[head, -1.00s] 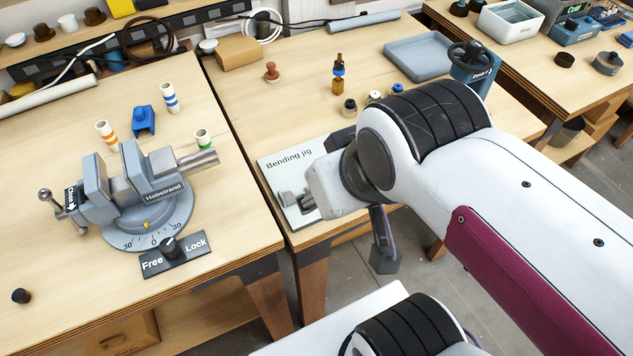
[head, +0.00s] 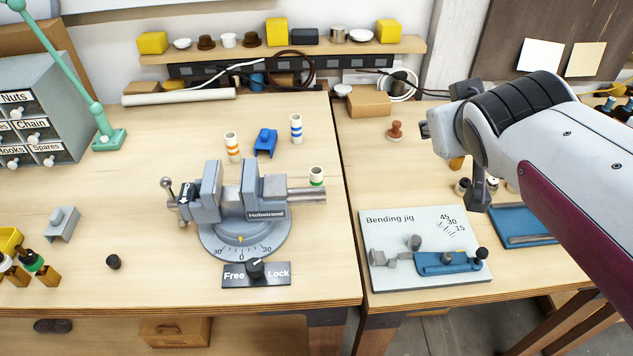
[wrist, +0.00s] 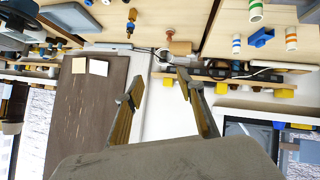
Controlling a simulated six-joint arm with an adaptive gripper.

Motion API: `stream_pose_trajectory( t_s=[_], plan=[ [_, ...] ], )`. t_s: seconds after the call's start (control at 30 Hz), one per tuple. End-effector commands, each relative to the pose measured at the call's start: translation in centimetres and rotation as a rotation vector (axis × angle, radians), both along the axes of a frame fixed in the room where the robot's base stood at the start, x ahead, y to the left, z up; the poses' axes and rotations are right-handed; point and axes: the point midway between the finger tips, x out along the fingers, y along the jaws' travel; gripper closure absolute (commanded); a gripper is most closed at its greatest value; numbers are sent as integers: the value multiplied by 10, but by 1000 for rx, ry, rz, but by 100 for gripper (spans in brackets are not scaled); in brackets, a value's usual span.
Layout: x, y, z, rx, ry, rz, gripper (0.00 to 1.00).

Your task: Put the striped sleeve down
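Three white striped sleeves stand upright and apart on the left bench. One has orange bands (head: 232,147), one has blue bands (head: 296,129) and one, partly behind the vise bar, has a green band (head: 316,177). They also show upside down at the upper right of the wrist view: orange (wrist: 291,39), blue (wrist: 236,45), green (wrist: 256,11). The frames do not show which one the task means. My gripper (wrist: 157,86) has its fingers spread with nothing between them, facing the back wall.
A grey vise (head: 225,195) with a Free/Lock plate (head: 256,283) stands before the sleeves. A blue block (head: 265,142) sits between the orange and blue sleeves. The bending jig board (head: 385,220) lies on the right bench.

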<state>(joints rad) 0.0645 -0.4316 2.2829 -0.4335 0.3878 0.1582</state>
Motion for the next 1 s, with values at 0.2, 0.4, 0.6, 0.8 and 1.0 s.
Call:
stream_pose_trajectory(
  t_s=[0.2, 0.4, 0.6, 0.8, 1.0],
  plan=[
    [69, -3, 33, -90, -131, 86, 62],
    [125, 7, 55, -153, -237, 199, 62],
    [174, 25, 65, -194, -320, 339, 62],
    [213, 51, 61, -209, -377, 501, 62],
    [240, 79, 43, -198, -408, 682, 62]
  ],
)
